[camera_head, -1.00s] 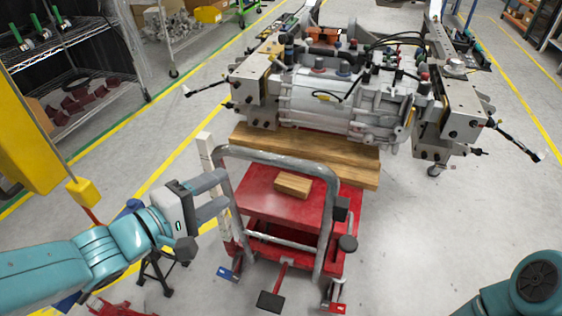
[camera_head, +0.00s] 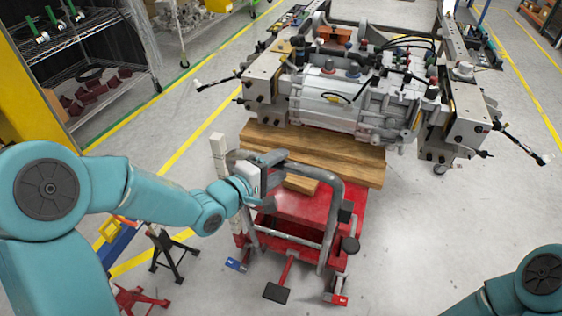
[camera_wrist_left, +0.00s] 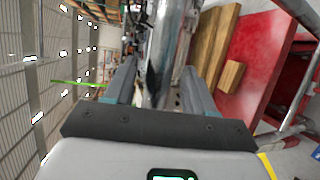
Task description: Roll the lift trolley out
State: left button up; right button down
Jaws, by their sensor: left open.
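The lift trolley (camera_head: 300,210) has a red platform and a grey tubular push handle (camera_head: 338,190) at its near end. It stands in front of the chassis fixture (camera_head: 350,105), under the edge of its wooden boards (camera_head: 345,162). My left gripper (camera_head: 273,180) is open at the upper left part of the handle. In the left wrist view a grey metal tube (camera_wrist_left: 165,60) shows between the two open fingers; I cannot tell whether they touch it. A small wooden block (camera_head: 302,184) lies on the platform and also shows in the left wrist view (camera_wrist_left: 231,76). My right gripper is out of view.
A black stand (camera_head: 170,255) and a red stand (camera_head: 137,300) are on the floor left of the trolley. A wire shelf (camera_head: 95,75) stands at upper left. Cable ends stick out from both fixture sides. The floor right of the trolley is clear.

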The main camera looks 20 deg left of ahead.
pick_arm(q)
jog(key=shift+x, duration=0.85)
jog(key=shift+s, duration=0.1)
grip_shut()
jog(key=shift+s, duration=0.1)
